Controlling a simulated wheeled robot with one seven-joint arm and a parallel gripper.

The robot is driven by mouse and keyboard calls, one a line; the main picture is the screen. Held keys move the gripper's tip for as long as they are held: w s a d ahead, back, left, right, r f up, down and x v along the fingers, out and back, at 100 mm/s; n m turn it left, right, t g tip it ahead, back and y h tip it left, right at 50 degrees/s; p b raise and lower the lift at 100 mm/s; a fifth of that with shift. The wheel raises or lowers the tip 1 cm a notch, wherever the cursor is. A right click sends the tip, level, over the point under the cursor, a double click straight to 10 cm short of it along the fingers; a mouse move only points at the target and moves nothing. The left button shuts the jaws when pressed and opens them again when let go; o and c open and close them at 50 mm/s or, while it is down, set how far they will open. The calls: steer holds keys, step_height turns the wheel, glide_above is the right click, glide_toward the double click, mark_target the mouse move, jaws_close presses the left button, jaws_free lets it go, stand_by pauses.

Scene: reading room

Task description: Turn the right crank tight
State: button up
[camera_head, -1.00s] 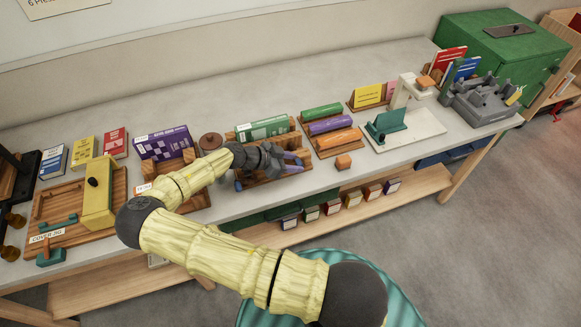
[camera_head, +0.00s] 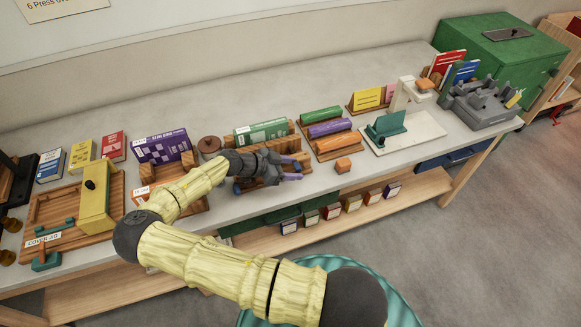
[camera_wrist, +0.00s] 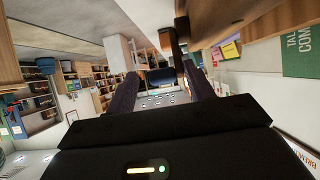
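The wooden press in the middle of the bench holds a green book (camera_head: 262,131) upright. A blue knob (camera_head: 238,187) shows at its front left; the right crank is mostly hidden by my gripper (camera_head: 293,168) in the head view. My gripper lies low across the press front, pointing right, its two purple-grey fingers apart. In the wrist view the fingers stand wide on either side, and a dark blue crank grip (camera_wrist: 160,77) shows between their tips, below a metal rod (camera_wrist: 172,45). I cannot tell whether either finger touches the grip.
Right of the press are a rack with coloured rolls (camera_head: 327,129), a small orange block (camera_head: 343,165) and a white-based stand with a green part (camera_head: 385,125). A purple book (camera_head: 163,145) and a yellow-topped jig (camera_head: 95,208) are left.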

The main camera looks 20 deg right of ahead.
steer(key=b+v, duration=0.4)
steer(key=v, duration=1.3)
steer(key=shift+r, duration=0.2)
steer(key=shift+a, duration=0.1)
steer(key=shift+c, duration=0.2)
